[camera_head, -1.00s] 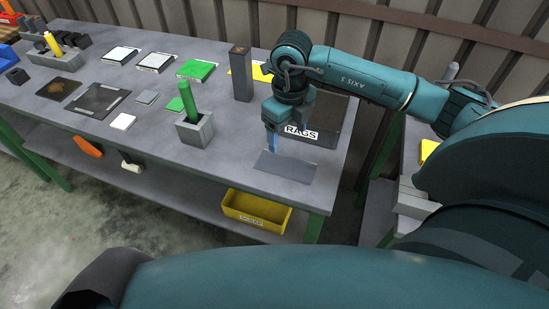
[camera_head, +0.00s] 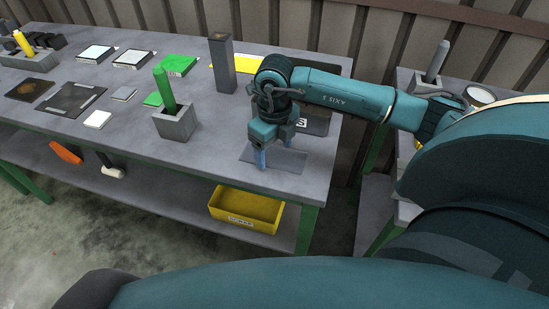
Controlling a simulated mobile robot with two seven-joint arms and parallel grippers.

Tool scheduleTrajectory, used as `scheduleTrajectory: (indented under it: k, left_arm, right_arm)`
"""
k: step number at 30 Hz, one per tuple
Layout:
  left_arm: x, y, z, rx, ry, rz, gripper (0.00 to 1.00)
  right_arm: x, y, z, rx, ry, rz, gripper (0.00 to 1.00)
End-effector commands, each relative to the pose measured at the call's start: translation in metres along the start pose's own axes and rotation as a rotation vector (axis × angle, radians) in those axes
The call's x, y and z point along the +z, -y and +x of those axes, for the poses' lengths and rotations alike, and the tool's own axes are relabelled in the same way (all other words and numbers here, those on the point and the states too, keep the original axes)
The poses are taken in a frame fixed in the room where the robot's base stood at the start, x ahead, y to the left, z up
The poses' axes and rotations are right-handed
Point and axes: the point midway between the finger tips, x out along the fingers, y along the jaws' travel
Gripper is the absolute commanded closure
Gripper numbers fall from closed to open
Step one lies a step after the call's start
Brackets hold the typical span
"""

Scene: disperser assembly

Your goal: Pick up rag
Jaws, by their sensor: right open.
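A flat grey rectangular sheet (camera_head: 288,161), which may be the rag, lies on the workbench near its right front part. A dark box (camera_head: 318,124) stands behind it; its RAGS label is mostly covered by my right gripper. My right gripper (camera_head: 262,161) points down over the left part of the sheet with open, bluish fingers. The fingertips are low, close to the sheet; I cannot tell whether they touch it. No cloth clearly shows between them. My left gripper is not in view.
A grey block with a green cylinder (camera_head: 175,124) stands left of the gripper. A tall grey post (camera_head: 222,66) stands behind. A yellow bin (camera_head: 246,208) sits on the lower shelf. Flat plates (camera_head: 74,99) lie further left. A second table stands at the right.

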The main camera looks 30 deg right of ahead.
Motion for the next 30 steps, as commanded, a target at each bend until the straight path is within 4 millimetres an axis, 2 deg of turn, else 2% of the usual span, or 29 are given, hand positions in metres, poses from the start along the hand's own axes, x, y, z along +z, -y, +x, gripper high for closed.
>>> scheduleTrajectory:
  k: [8, 30]
  left_arm:
    - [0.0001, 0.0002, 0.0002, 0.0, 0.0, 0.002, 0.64]
    - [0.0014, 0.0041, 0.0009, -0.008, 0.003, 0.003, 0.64]
  right_arm:
    - [-0.0007, 0.0002, 0.0011, -0.001, -0.003, 0.0, 0.28]
    - [-0.0012, 0.0003, 0.0018, -0.002, -0.005, 0.0, 0.58]
